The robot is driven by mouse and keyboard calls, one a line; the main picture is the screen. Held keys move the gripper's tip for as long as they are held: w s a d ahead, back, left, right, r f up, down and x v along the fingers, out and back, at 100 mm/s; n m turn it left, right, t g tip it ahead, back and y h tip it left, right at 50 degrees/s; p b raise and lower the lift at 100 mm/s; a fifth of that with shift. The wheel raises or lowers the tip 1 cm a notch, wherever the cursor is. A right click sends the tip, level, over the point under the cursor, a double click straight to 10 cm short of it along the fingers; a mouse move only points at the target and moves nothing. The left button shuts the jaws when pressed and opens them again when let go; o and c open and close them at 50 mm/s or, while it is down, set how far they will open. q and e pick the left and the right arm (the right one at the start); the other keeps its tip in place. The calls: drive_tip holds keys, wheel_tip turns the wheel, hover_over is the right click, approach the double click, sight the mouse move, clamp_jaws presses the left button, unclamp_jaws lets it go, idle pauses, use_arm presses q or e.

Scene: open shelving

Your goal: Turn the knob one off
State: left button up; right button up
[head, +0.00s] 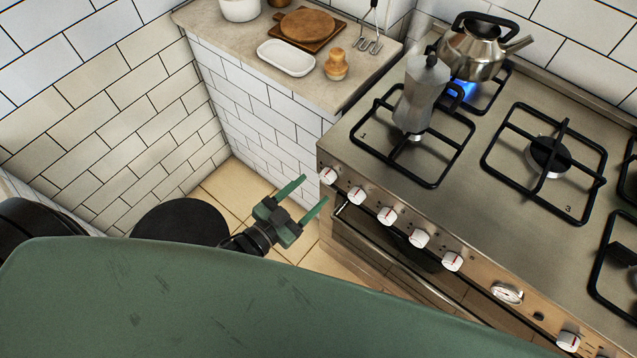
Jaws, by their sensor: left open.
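A row of several white knobs with red marks runs along the front panel of the stove (480,180). The leftmost knob (328,176) sits at the panel's left end, with a second knob (357,194) beside it. No readable number shows on the knobs. My left gripper (313,190) is open and empty, its green fingers pointing at the left end of the panel. The fingertips look close to the leftmost knob; I cannot tell whether they touch it. A blue flame (463,90) burns under the kettle (477,48) on the back left burner. My right gripper is out of view.
A moka pot (421,92) stands over the front left burner, near a printed 1. The counter (215,22) left of the stove holds a white dish (286,57), a board (307,25) and whisks. An oven handle (385,260) runs below the knobs.

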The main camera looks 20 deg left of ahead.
use_arm(q)
drive_tip(key=v, duration=0.3)
idle(0.5)
drive_tip(key=s+a+f+n+g+y, duration=0.1)
drive_tip(key=s+a+f+g, duration=0.15)
drive_tip(key=f, duration=0.55)
drive_tip(key=s+a+f+n+g+y, duration=0.1)
drive_tip(key=s+a+f+g+y, duration=0.15)
drive_tip(key=f, duration=0.65)
drive_tip(key=s+a+f+n+g+y, duration=0.1)
drive_tip(key=s+f, duration=0.3)
drive_tip(key=f, duration=0.4)
drive_tip(key=s+f+g+y, duration=0.1)
drive_tip(key=s+f+g, duration=0.3)
drive_tip(key=s+f, duration=0.3)
drive_tip(key=s+a+f+n+g, duration=0.1)
drive_tip(key=s+f+g, duration=0.3)
drive_tip(key=s+f, duration=0.4)
drive_tip(key=s, duration=0.6)
drive_tip(key=shift+s+n+y, duration=0.2)
drive_tip(key=shift+n+y, duration=0.1)
drive_tip(key=shift+y, duration=0.05)
